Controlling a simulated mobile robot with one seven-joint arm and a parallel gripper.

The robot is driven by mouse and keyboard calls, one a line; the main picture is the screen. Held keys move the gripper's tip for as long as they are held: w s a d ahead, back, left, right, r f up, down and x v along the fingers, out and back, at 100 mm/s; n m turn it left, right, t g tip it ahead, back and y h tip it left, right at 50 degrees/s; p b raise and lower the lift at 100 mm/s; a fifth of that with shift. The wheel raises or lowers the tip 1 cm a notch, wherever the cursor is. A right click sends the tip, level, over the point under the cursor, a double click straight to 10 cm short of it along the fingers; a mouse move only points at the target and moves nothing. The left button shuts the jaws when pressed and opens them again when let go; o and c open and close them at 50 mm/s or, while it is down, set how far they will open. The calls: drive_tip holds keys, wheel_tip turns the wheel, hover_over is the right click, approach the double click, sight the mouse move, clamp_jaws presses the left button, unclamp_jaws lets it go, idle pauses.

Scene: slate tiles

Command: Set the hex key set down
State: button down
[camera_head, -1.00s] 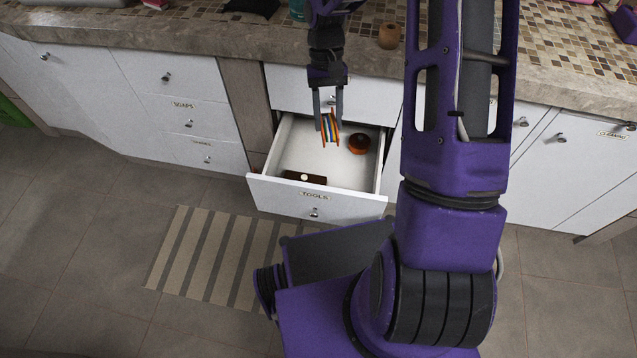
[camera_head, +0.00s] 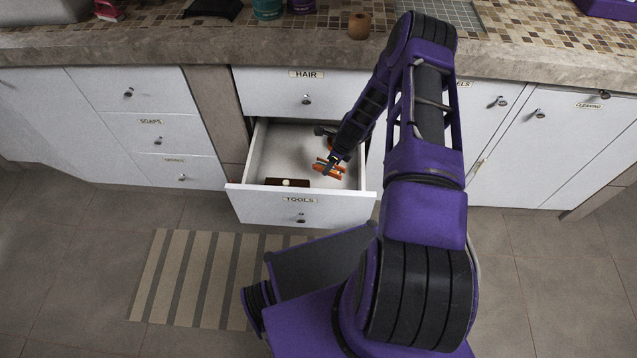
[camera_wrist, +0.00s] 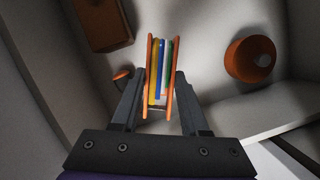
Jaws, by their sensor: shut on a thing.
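The hex key set (camera_wrist: 151,75) has orange side plates with yellow, blue, green and white keys between them. My gripper (camera_wrist: 158,98) is shut on it, one finger on each side, in the wrist view. In the head view my gripper (camera_head: 331,163) reaches down into the open drawer labelled TOOLS (camera_head: 262,206), with the orange of the hex key set (camera_head: 322,168) showing around its fingers. The set is low inside the drawer. I cannot tell whether it touches the drawer floor.
A round orange and dark thing (camera_wrist: 243,66) lies in the drawer to the right. A brown block-like thing (camera_wrist: 110,30) lies at the drawer's front left (camera_head: 275,182). Drawer walls stand close around.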

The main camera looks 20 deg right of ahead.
sight(326, 182)
drive_tip(key=shift+f+b, duration=0.6)
drive_tip(key=shift+f, duration=2.95)
drive_tip(key=shift+f, duration=0.15)
drive_tip(key=shift+c, duration=2.1)
unclamp_jaws()
drive_tip(key=p+v, duration=0.2)
drive_tip(key=v, duration=1)
